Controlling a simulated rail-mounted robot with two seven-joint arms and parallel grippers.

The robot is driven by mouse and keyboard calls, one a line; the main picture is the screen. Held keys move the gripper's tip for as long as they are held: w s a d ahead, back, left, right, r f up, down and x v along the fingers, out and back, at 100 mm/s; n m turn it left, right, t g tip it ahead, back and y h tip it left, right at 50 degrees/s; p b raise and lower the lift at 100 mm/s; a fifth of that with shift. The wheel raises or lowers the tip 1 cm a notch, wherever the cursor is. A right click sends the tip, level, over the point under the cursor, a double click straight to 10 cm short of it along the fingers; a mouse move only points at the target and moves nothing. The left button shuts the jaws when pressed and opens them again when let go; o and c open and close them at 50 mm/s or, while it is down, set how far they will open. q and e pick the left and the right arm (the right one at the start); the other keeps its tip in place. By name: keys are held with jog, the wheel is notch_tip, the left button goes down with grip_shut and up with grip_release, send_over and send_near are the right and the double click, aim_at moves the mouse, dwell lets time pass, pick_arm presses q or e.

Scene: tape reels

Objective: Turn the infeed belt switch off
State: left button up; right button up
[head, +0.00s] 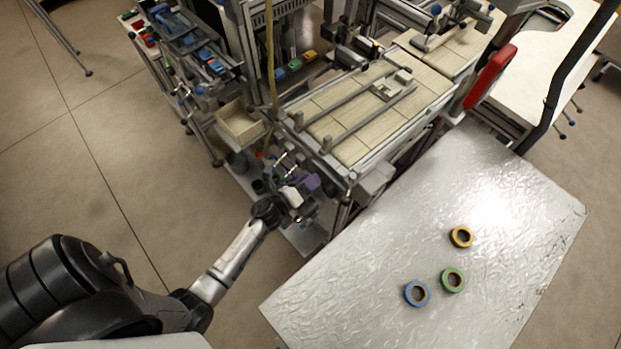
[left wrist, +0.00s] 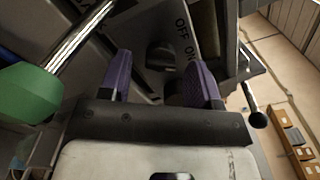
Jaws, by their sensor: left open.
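The infeed belt switch is a dark rotary knob (left wrist: 160,53) on a grey panel, with the printed words OFF and ON beside it in the left wrist view. My left gripper (left wrist: 162,74) has two purple fingers. They are open, one on each side of the knob in that view, and hold nothing. I cannot tell whether they touch the knob, or which label it points to. In the head view my left gripper (head: 302,190) is beside the near lower end of the infeed belt frame, and hides the switch. My right gripper is not in view.
The wooden-slat belt (head: 345,125) runs up and right above the gripper. A metal table (head: 370,250) on the right bears blue (head: 417,293), green (head: 453,280) and orange (head: 461,236) tape reels. An open wooden box (head: 240,123) is left of the belt. A green part (left wrist: 28,92) is near the wrist.

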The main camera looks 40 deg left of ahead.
pick_arm(q)
jog(key=shift+w, duration=0.3)
jog(key=shift+d, duration=0.1)
jog(key=c, duration=0.9)
